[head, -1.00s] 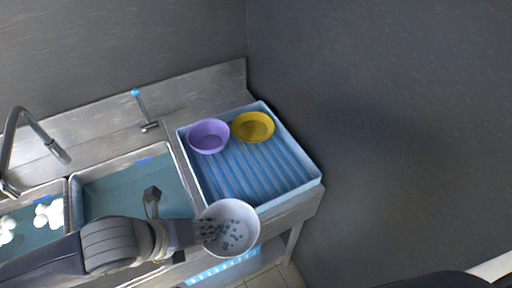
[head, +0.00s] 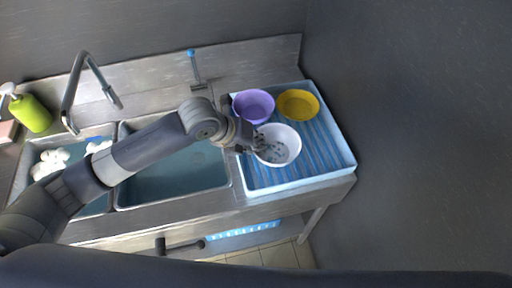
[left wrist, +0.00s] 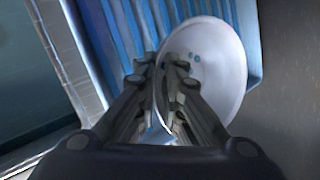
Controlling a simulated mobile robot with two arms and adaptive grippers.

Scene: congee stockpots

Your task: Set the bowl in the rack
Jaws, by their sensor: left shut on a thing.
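The white bowl (head: 284,145) with blue-green spots inside is over the front left part of the blue ribbed rack (head: 322,150). My left gripper (head: 259,143) is shut on the bowl's left rim. In the left wrist view the gripper (left wrist: 168,85) pinches the rim of the bowl (left wrist: 222,75), with the rack's blue ribs (left wrist: 125,25) behind it. I cannot tell whether the bowl touches the rack. A purple bowl (head: 254,106) and a yellow bowl (head: 298,104) sit at the back of the rack.
Two sink basins with water (head: 175,172) lie left of the rack, the far left one with white foam (head: 50,162). A faucet (head: 75,92), a small blue-topped tap (head: 194,68) and a green bottle (head: 31,112) stand behind. The rack's right side is clear, beside a dark wall (head: 420,130).

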